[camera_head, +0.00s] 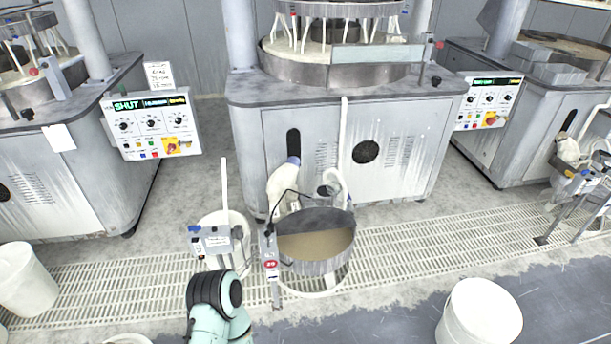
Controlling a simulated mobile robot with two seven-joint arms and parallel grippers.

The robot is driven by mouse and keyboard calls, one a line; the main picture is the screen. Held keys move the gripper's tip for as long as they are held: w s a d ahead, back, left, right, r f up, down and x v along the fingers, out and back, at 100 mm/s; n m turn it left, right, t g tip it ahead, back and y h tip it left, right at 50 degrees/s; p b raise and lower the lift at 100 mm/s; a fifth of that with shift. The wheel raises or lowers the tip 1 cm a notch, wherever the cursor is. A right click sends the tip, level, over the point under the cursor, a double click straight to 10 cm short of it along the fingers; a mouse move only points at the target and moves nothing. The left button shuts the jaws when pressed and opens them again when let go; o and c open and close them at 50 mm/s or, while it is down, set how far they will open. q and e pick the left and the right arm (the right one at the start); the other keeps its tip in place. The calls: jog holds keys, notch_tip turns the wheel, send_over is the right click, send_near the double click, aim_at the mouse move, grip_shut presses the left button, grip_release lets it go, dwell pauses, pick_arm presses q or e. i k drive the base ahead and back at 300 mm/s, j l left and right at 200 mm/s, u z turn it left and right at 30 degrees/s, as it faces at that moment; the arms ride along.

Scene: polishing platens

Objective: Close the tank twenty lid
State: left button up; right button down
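The tank (318,262), a round metal tub, stands low in front of the middle machine. A red round tag (271,264), which seems to read 20, is on a grey upright at its left side. A dark grey half-round surface (315,220) shows at the tank's far side; I cannot tell whether it is the lid or the inner wall. The near part of the top is uncovered and shows tan liquid (313,245). A teal and black link of my arm rises from the bottom, left of the tank. Neither gripper shows.
A grey box on a stand (211,241) is left of the tank. A hose and thin cable hang behind it. White buckets (480,315) (26,280) stand at right and left. Pale floor grating (420,243) runs across. Polishing machines (345,130) stand behind.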

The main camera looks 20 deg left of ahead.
aim_at(314, 219)
jog(key=i+l+u, duration=0.1)
jog(key=i+u, duration=0.2)
jog(key=u, duration=0.15)
jog(key=i+l+u, duration=0.2)
jog(key=u, duration=0.3)
jog(key=i+l+u, duration=0.25)
jog(key=u, duration=0.2)
jog(key=i+l+u, duration=0.15)
jog(key=l+u, duration=0.3)
jog(key=i+l+u, duration=0.1)
jog(key=l+u, duration=0.4)
jog(key=j, duration=0.1)
